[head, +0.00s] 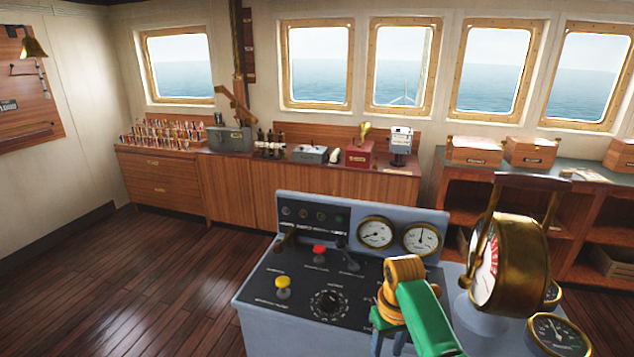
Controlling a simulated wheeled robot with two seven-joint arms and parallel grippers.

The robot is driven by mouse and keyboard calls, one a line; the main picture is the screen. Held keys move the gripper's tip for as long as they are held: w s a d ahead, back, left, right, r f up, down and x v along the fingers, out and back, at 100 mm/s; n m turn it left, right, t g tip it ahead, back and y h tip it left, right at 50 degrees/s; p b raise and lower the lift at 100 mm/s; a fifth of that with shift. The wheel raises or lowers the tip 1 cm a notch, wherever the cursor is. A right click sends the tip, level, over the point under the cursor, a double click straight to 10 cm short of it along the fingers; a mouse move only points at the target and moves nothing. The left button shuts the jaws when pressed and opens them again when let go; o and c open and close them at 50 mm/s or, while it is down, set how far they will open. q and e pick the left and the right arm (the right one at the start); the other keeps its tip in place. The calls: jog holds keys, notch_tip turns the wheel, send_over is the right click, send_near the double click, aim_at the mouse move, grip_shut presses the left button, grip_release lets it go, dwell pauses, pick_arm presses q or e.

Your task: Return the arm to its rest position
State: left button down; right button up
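My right arm (423,312), green with yellow-orange joints, comes in from the bottom edge right of centre. It is bent over the front right part of a blue-grey control console (262,329). My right gripper (388,344) points down at the bottom edge of the view. Its two grey fingers appear apart, with nothing seen between them; their tips are partly cut off. I cannot tell how far it is above the console. My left arm and gripper are not in view.
The console carries a yellow knob (283,283), a red knob (319,250), a black dial (329,304) and gauges (375,232). A brass telegraph (523,262) stands close to the right of my arm. Wooden cabinets (236,188) line the far wall. The floor (130,280) at left is clear.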

jog(key=s+d+f+b, duration=0.1)
jog(key=s+f, duration=0.3)
jog(key=f, duration=0.5)
jog(key=s+d+f+b, duration=0.1)
jog(key=s+f, duration=0.2)
jog(key=f, duration=0.6)
jog(key=s+d+f+b, duration=0.1)
jog(key=s+f, duration=0.3)
jog(key=f, duration=0.5)
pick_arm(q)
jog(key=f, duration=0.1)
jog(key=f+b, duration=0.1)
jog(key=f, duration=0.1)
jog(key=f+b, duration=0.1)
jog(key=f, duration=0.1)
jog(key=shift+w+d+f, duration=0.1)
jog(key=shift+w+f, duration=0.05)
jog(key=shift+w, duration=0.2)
pick_arm(e)
jog(key=s+f, duration=0.4)
jog(key=s, duration=0.4)
jog(key=s+d+f, duration=0.1)
jog(key=s+f, duration=0.3)
jog(key=s, duration=0.5)
jog(key=s+d+f, duration=0.1)
jog(key=s+f, duration=0.3)
jog(key=s, duration=0.5)
jog(key=shift+s+f+t, duration=0.15)
jog(key=shift+f+t, duration=0.25)
